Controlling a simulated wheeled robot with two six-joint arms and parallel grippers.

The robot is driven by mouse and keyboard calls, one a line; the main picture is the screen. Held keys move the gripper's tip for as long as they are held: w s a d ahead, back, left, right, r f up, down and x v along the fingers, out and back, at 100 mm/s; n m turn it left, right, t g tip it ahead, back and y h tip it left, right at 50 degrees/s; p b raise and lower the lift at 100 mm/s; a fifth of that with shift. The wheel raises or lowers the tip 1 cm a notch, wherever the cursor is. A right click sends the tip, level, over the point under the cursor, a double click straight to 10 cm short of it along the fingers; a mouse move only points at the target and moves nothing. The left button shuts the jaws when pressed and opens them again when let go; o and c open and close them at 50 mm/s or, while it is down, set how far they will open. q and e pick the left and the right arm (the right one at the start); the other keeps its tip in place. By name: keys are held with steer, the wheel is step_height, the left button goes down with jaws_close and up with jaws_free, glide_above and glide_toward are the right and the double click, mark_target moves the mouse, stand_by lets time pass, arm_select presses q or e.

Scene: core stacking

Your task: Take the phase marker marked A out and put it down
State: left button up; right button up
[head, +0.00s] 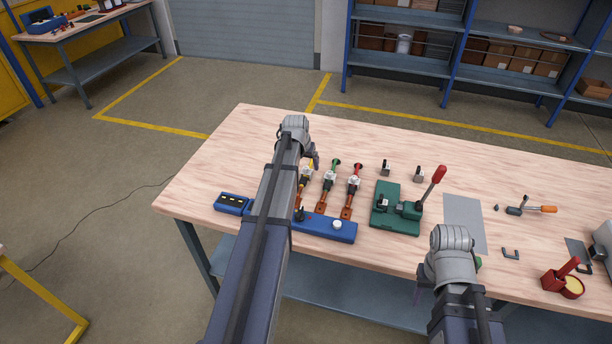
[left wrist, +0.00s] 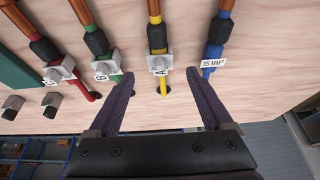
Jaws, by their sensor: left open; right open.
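The phase marker A (left wrist: 160,65) is a pale grey clip with a letter A, sitting on the yellow-banded cable (left wrist: 157,35) in the left wrist view. In the head view it is partly hidden by my left arm. My left gripper (left wrist: 161,76) is open, with one finger on each side of the yellow cable's line and nothing between them held; it also shows in the head view (head: 312,160). Markers B (left wrist: 107,68) and C (left wrist: 58,70) sit on the green and red cables. My right gripper (head: 418,291) is by the table's front edge, mostly hidden by its wrist.
A blue cable with a 35 MM² label (left wrist: 213,64) lies beside A. The blue block (head: 325,228) holds the cable ends. A green press with a red lever (head: 397,220) stands right of it. A grey plate (head: 464,218) lies further right.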

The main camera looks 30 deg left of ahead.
mark_target(306, 168)
arm_select(q)
steer(key=b+x, duration=0.3)
steer(key=x, duration=0.1)
steer(key=shift+w+f+b, duration=0.1)
steer(key=shift+f+b, duration=0.2)
steer(key=shift+r, duration=0.1)
jaws_close()
stand_by(0.3)
